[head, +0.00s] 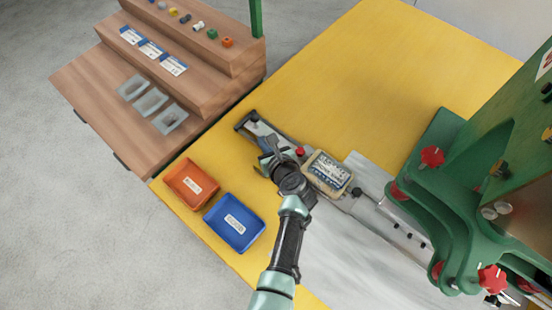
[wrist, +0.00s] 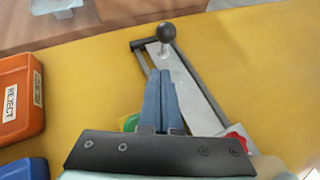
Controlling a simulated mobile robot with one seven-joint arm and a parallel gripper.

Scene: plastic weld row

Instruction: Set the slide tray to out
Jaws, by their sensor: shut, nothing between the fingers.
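The slide tray is a grey metal slide (head: 349,203) running diagonally over the yellow bench, with a tan nest (head: 327,175) holding a dark-and-white part. The nest sits outside the green press, to its left. At the slide's far left end is a dark frame (head: 243,122); in the wrist view, a black ball knob (wrist: 166,33) stands on the grey plate (wrist: 190,85) there. My gripper (head: 266,142) is over this left end of the slide. Its blue fingers (wrist: 162,75) are together and empty, pointing toward the knob, which shows just beyond the tips. Contact cannot be told.
An orange bin (head: 191,184) labelled reject and a blue bin (head: 234,219) stand left of my arm. A wooden stepped rack (head: 180,65) stands at upper left. The green press (head: 458,180) with red knobs is at right. The upper yellow bench (head: 340,75) is clear.

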